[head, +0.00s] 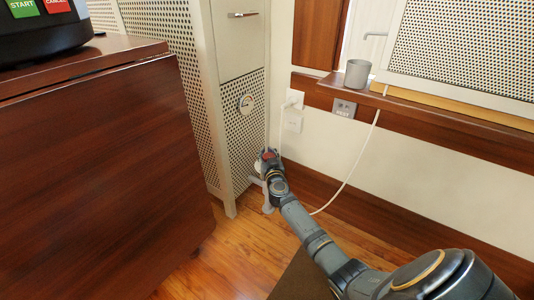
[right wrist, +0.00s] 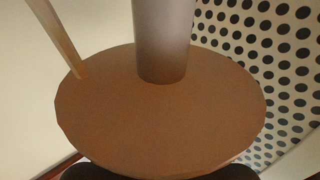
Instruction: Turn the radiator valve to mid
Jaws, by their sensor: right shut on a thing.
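The radiator valve shows in the head view as a small pale knob (head: 257,167) low at the right edge of the perforated radiator cover. My right gripper (head: 265,161) is at it and hides much of it. In the right wrist view the valve is a large tan-brown round disc (right wrist: 160,125) with a grey cylinder rising from its far side. The dark fingertips (right wrist: 162,173) show at the bottom on both sides of the disc, shut on it. No position mark is readable on the knob. My left gripper is not in view.
A grey cup (head: 357,73) stands on the wooden ledge. A dark wooden cabinet (head: 100,170) fills the left.

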